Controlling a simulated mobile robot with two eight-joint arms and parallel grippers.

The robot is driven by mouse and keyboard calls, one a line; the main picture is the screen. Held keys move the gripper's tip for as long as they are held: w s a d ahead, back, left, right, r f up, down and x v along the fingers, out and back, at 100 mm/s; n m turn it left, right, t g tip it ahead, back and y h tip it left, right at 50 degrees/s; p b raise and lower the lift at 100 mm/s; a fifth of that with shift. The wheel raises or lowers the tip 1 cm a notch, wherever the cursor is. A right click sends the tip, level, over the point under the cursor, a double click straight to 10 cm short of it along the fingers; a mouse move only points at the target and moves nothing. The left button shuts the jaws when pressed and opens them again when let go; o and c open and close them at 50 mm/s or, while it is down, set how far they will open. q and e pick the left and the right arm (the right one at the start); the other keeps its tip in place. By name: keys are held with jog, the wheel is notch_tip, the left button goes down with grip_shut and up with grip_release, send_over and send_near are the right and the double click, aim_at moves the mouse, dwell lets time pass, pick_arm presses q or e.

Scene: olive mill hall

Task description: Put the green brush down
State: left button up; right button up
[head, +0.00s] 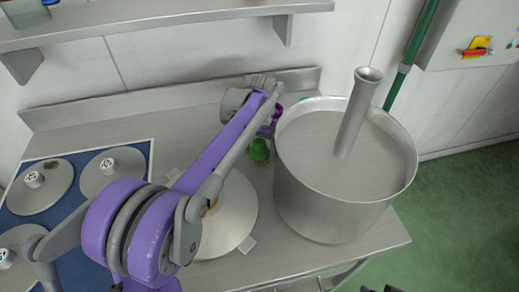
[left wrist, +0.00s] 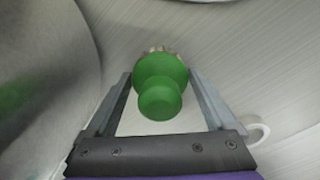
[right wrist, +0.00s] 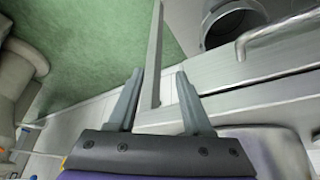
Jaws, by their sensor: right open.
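The green brush (head: 259,151) is upright at the back of the steel counter (head: 190,107), just left of the large steel pot (head: 322,205). In the left wrist view the brush (left wrist: 160,85) has its knob towards me and pale bristles at the far end. My left gripper (left wrist: 160,78) is shut on it, one finger on each side. In the head view the arm partly hides this gripper. I cannot tell whether the bristles touch the counter. My right gripper (right wrist: 157,80) is open and empty, low in front of the counter.
A round metal plate (head: 230,222) lies left of the pot, partly under my left arm. Several round lids (head: 40,187) lie on a blue panel at the left. A shelf (head: 150,20) hangs above. Clear counter lies along the back wall.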

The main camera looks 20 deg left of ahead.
pick_arm(q)
jog(key=shift+o, duration=0.4)
jog(key=shift+r, duration=0.2)
notch_tip(320, 180, up, 12)
jog(key=shift+p, duration=0.75)
